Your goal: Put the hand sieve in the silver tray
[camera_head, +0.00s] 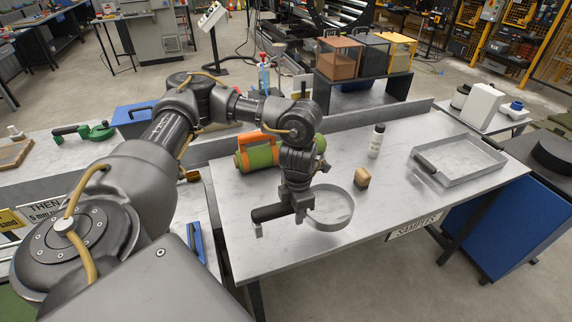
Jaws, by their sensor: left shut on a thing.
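The hand sieve (349,211) is a round, shallow metal ring. My left gripper (293,204) is shut on the hand sieve and holds it over the front middle of the grey table. The gripper hides where the ring joins its grip, and a dark bar sticks out to the left. The silver tray (478,171) is a shallow rectangular tray at the right end of the table, to the right of the sieve and apart from it. A dark grip-like piece shows at its left side. My right gripper is out of view.
A SAMPLES label (413,228) marks the table's front edge (340,247).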

